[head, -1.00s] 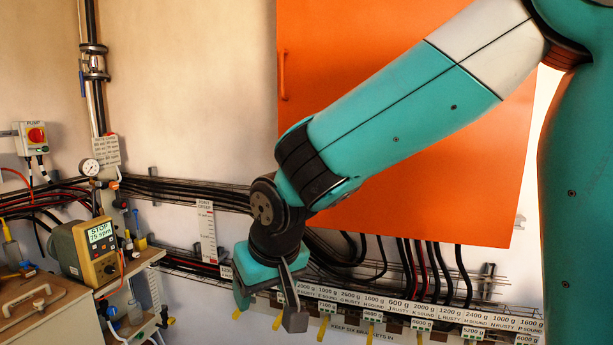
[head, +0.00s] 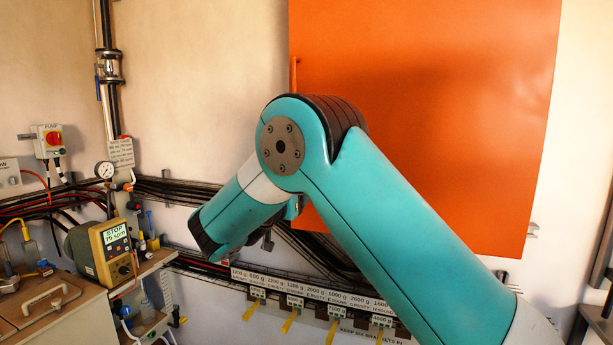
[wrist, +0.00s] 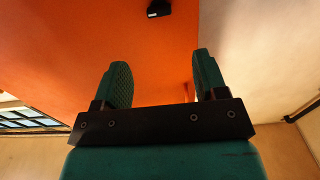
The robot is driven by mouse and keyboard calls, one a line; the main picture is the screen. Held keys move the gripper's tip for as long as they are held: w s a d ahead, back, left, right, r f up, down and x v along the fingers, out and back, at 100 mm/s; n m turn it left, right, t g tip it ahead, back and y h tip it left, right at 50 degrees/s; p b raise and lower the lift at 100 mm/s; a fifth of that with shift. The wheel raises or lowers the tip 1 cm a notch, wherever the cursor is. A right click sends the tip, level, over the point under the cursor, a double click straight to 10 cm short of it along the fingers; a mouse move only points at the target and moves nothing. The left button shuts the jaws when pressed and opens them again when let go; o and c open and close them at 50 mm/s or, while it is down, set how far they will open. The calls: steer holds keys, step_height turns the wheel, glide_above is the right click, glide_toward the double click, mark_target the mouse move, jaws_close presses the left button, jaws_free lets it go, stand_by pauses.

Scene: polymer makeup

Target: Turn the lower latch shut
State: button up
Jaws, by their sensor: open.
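The orange cabinet door (head: 430,100) fills the upper middle of the head view. My gripper (wrist: 163,82) is open and empty, its two green padded fingers pointing at the orange surface (wrist: 60,45) in the wrist view. A small black fitting with a pale face (wrist: 158,8) shows at the top edge of the wrist view, beyond and apart from the fingertips. I cannot tell for sure whether it is the lower latch. In the head view my own arm hides most of the gripper and the lower left part of the door.
An orange handle (head: 294,75) is on the door's left edge. Black cables (head: 185,190) run along the wall at left. A labelled rack with yellow tags (head: 300,285) lies below my arm. A pump unit reading STOP (head: 105,245) and a bench (head: 50,310) stand at left.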

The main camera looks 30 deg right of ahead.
steer(key=p+x, duration=0.5)
steer(key=x, duration=0.6)
steer(key=shift+w+d, duration=0.25)
steer(key=c, duration=0.9)
